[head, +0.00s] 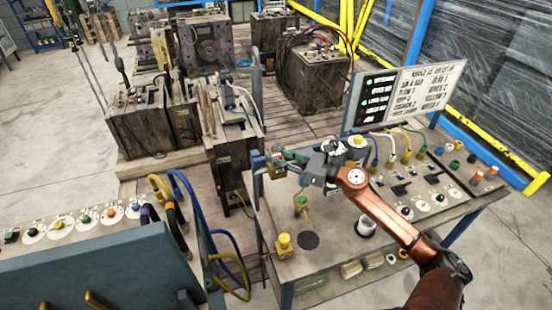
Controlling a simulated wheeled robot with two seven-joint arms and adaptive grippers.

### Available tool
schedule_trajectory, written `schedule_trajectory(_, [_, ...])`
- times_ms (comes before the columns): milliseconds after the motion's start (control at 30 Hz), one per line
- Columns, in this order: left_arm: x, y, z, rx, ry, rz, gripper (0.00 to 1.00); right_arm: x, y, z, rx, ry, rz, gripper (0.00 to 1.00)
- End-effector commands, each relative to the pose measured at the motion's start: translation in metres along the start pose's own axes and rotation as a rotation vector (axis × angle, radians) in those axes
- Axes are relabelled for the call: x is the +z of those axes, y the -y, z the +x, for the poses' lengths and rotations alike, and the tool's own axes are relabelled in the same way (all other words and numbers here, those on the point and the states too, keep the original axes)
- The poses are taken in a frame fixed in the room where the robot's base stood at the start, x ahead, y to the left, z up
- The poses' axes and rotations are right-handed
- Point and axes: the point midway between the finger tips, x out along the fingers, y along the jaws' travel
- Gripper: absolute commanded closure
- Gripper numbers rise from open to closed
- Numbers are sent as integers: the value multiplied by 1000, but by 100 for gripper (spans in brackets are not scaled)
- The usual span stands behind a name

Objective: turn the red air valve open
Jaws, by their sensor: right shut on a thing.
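My right gripper (283,162) reaches in from the right over the left back corner of the workbench. Its fingers are shut at a small fitting beside a blue block (257,161). A small patch of red shows at the fingers, which I take for the red air valve (275,154). The fingers hide most of it, so I cannot tell its handle's angle. My left gripper is not in view.
The workbench (330,255) carries a yellow fitting (285,243), a yellow-green post (300,202) and a white-rimmed cup (366,226). A sign board (405,95) stands behind. A blue-grey panel (95,265) with hoses is at left. Worn mould blocks (150,125) stand beyond.

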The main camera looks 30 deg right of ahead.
Motion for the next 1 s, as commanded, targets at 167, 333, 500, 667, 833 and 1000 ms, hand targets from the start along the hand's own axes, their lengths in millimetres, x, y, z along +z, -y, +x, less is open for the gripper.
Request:
schedule_trajectory(167, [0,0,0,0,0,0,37,0,0,0,0,-1,0,100])
schedule_trajectory(333, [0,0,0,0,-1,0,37,0,0,0,0,0,0,75])
schedule_trajectory(500, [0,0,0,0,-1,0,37,0,0,0,0,0,0,63])
schedule_trajectory(667, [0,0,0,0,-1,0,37,0,0,0,0,0,0,58])
schedule_trajectory(833, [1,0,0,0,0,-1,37,0,0,0,0,0,0,58])
schedule_trajectory(1000, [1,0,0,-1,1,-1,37,-1,0,-12,-1,-1,1,58])
